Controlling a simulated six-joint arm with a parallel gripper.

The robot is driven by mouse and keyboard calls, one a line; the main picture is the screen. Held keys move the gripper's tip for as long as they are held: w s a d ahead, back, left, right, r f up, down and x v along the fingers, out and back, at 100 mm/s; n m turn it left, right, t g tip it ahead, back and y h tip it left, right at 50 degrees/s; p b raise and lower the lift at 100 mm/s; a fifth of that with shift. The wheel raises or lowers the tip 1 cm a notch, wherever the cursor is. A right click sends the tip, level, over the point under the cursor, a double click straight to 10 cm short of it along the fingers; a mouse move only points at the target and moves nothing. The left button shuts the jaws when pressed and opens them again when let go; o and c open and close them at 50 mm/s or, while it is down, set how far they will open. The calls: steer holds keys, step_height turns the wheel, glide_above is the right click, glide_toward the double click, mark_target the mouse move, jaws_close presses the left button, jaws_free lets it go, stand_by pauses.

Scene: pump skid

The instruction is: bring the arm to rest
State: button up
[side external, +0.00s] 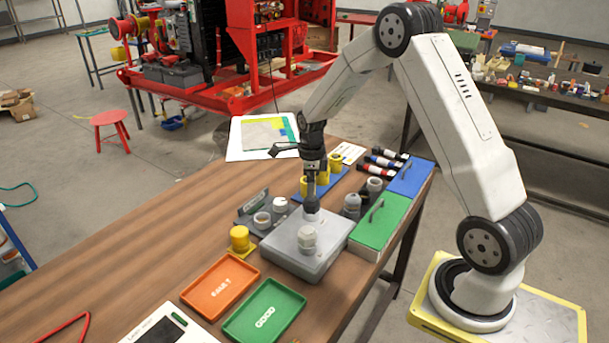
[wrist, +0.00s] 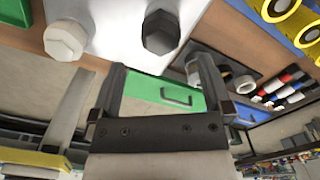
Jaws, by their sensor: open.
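My gripper (side external: 311,190) points down over the back part of a grey box (side external: 283,250) on the wooden bench. In the wrist view its two fingers (wrist: 158,65) stand apart with nothing between them. A dark hexagonal knob (wrist: 160,30) on the box lies just beyond the fingertips; it also shows below the gripper in the side view (side external: 311,206). I cannot tell the exact gap between them. A white hexagonal knob (side external: 308,238) stands on the box nearer the camera and also shows in the wrist view (wrist: 65,40).
Right of the box are a green-lidded bin (side external: 377,228) and a blue-lidded bin (side external: 409,178), both with handles. Orange (side external: 220,287) and green (side external: 264,310) trays lie in front. A yellow fitting (side external: 240,239) stands left, yellow cylinders (side external: 322,178) behind. The bench's left part is mostly clear.

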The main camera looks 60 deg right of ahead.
steer(key=shift+r, duration=0.85)
steer(key=shift+s+a+r+n, duration=0.2)
steer(key=shift+a+r+n, duration=0.05)
steer(key=shift+a+n, duration=0.4)
steer(key=s+a+r+n, duration=0.1)
steer(key=a+n, duration=0.2)
steer(key=n, duration=0.1)
steer(key=s+a+n, duration=0.2)
steer(key=n, duration=0.2)
steer(key=s+a+r+n+t, duration=0.1)
steer(key=a+n, duration=0.2)
steer(key=n, duration=0.1)
steer(key=shift+s+a+r, duration=0.3)
steer(key=shift+s+r, duration=0.05)
steer(key=s+a+n+t, duration=0.1)
steer(key=s+a+n, duration=0.7)
steer(key=n, duration=0.8)
steer(key=shift+s+a+r+t, duration=0.15)
steer(key=shift+s+r+t, duration=0.25)
steer(key=shift+s, duration=0.55)
